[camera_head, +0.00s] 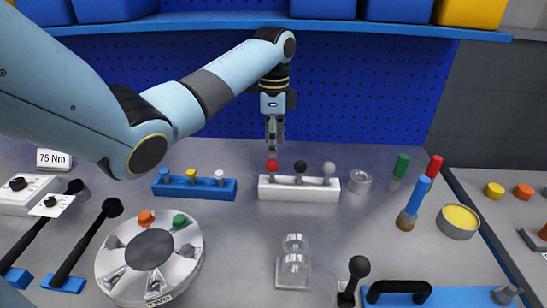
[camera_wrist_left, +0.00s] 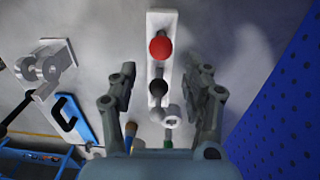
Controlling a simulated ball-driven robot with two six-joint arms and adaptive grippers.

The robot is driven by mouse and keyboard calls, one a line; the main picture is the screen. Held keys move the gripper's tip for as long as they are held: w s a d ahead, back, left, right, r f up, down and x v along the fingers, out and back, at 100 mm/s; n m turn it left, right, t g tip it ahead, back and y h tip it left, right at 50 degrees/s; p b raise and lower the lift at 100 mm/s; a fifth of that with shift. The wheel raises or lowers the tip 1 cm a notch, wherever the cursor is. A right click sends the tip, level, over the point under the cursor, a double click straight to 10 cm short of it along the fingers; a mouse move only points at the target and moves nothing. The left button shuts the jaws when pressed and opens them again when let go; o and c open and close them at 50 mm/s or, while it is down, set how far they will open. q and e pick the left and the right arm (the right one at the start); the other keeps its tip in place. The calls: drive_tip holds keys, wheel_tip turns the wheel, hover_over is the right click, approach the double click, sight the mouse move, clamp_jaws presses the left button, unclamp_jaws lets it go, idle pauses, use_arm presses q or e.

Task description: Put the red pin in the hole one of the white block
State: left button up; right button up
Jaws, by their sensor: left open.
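The white block (camera_head: 300,194) stands mid-bench and carries a red pin (camera_head: 272,165) at its left end, a black pin (camera_head: 300,167) in the middle and a grey pin (camera_head: 329,168) at its right end. My left gripper (camera_head: 273,140) points down above the red pin, apart from it. In the wrist view the left gripper (camera_wrist_left: 167,72) is open and empty, with the red pin (camera_wrist_left: 162,47) showing beyond its fingertips. The block's holes are hidden under the round pin heads. My right gripper is not seen.
A blue block (camera_head: 194,187) with blue, yellow and white pins stands left of the white block. A clear ring-shaped part (camera_head: 359,181) sits close to its right end. A round dial fixture (camera_head: 150,255) is at front left. Handled tools (camera_head: 413,203) stand at right.

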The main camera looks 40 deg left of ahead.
use_arm(q)
wheel_tip(320, 180, up, 6)
drive_tip(key=shift+r, duration=0.15)
idle(0.6)
